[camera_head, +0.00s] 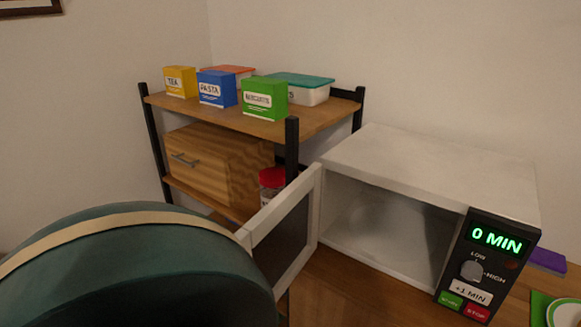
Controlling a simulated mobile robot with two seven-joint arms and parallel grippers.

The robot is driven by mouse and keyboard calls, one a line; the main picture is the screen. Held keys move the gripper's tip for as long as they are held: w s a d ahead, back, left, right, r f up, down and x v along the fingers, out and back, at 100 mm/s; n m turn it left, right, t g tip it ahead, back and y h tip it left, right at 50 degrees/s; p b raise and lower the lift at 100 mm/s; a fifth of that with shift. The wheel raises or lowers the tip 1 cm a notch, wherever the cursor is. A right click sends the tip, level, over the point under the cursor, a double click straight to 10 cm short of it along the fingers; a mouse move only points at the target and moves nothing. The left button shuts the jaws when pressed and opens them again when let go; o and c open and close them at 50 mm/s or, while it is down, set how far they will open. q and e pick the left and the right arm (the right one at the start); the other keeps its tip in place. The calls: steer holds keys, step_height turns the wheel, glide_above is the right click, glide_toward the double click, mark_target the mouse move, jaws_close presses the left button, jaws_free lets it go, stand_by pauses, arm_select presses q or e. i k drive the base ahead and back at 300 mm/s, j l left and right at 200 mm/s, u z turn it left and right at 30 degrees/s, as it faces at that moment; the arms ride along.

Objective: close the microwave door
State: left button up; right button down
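The white microwave (430,168) stands on a wooden surface at the right, with its dark cavity facing me. Its door (284,240) has a white frame and a grey window. The door stands open, swung out toward me from the left side of the opening. A large dark green rounded shape with a beige band fills the lower left, close to the camera, and overlaps the door's outer edge. I cannot tell whether it touches the door. Neither gripper shows. The control panel (486,262) reads 0 MIN.
Behind the door, a wooden shelf (240,122) with black posts holds yellow, blue and green boxes and lidded containers. A red-lidded jar (272,178) stands on its lower level beside a wooden drawer box (215,160). A plate (566,313) lies at the right edge.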

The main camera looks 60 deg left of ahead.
mark_target(281, 238)
steer(key=k+j, duration=0.45)
steer(key=j, duration=0.25)
steer(key=j+u, duration=0.1)
steer(key=j, duration=0.6)
steer(key=i+j+u, duration=0.1)
steer(key=j, duration=0.55)
